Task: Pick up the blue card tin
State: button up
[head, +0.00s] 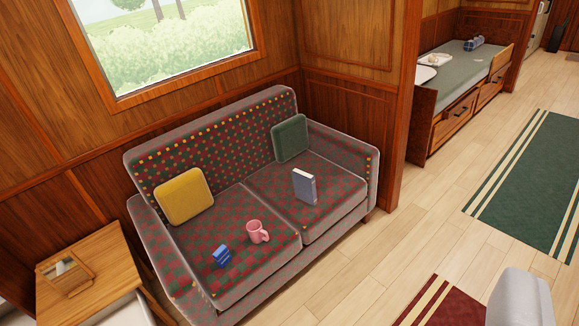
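The blue card tin (221,257) looks like a small blue box with a paler band. It lies on the left seat cushion of the checked sofa (270,262), near the front edge. A pink mug (256,232) stands just to its right and a little behind, apart from it. My gripper is not seen in this view, so its state and any hold do not show.
A grey-blue book (304,186) stands on the right seat. Yellow (184,196) and green (290,138) cushions lean on the backrest. A wooden side table (110,270) is left. A pale grey rounded shape (519,298) fills the lower right corner.

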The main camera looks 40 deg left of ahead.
aim_at(222, 256)
jog(key=u, duration=0.55)
jog(key=i, duration=1)
jog(key=u, duration=1)
jog(key=i, duration=0.5)
jog(key=u, duration=0.25)
jog(key=k, duration=0.9)
jog(key=u, duration=0.15)
jog(key=i, duration=0.9)
jog(key=z, duration=0.1)
